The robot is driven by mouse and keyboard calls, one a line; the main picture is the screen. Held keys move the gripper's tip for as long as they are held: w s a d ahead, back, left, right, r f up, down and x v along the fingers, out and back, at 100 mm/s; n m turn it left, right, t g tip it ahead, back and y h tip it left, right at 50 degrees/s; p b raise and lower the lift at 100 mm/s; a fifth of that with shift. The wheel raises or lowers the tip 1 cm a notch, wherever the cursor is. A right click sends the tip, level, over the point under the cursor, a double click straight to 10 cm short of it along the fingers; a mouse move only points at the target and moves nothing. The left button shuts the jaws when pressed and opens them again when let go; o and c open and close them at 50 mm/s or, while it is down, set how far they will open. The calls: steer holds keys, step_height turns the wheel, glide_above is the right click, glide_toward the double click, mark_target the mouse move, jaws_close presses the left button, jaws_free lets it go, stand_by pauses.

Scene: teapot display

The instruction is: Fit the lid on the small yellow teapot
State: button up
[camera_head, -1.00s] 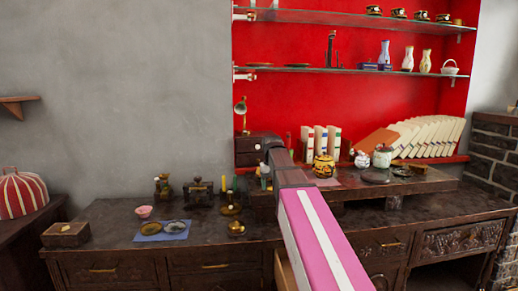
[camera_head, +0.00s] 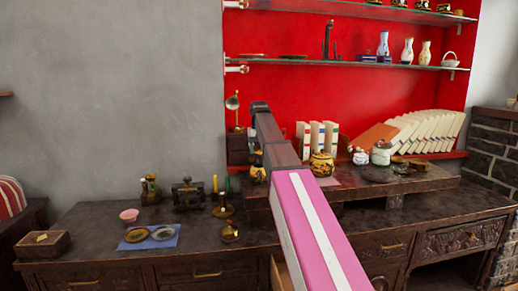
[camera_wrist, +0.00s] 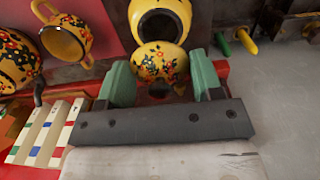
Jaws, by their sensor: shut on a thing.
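My gripper (camera_wrist: 160,82) has green fingertips and is shut on a yellow lid (camera_wrist: 160,62) with red and black flower painting. The small yellow teapot (camera_wrist: 183,9) is just beyond it at the top of the wrist view, its round dark mouth uncovered. The lid overlaps the teapot's near edge in the picture; I cannot tell whether they touch. In the head view, a yellow pot (camera_head: 257,173), probably this teapot, is partly hidden by my arm. My gripper and the lid are hidden there.
A larger yellow painted pot (camera_head: 321,165) stands right of my arm, near upright books (camera_head: 317,135). A yellow cup-like vessel (camera_wrist: 66,40) is left of the teapot in the wrist view. A candle (camera_wrist: 246,41) is right. A brass dish (camera_head: 229,232) stands on the lower counter.

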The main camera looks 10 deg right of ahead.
steer(key=shift+f, duration=2.8)
steer(key=shift+s+f, duration=0.1)
steer(key=shift+f, duration=0.3)
steer(key=o, duration=1)
steer(key=shift+f, duration=0.1)
steer(key=shift+r, duration=0.2)
step_height(320, 180, up, 10)
steer(key=shift+r, duration=0.25)
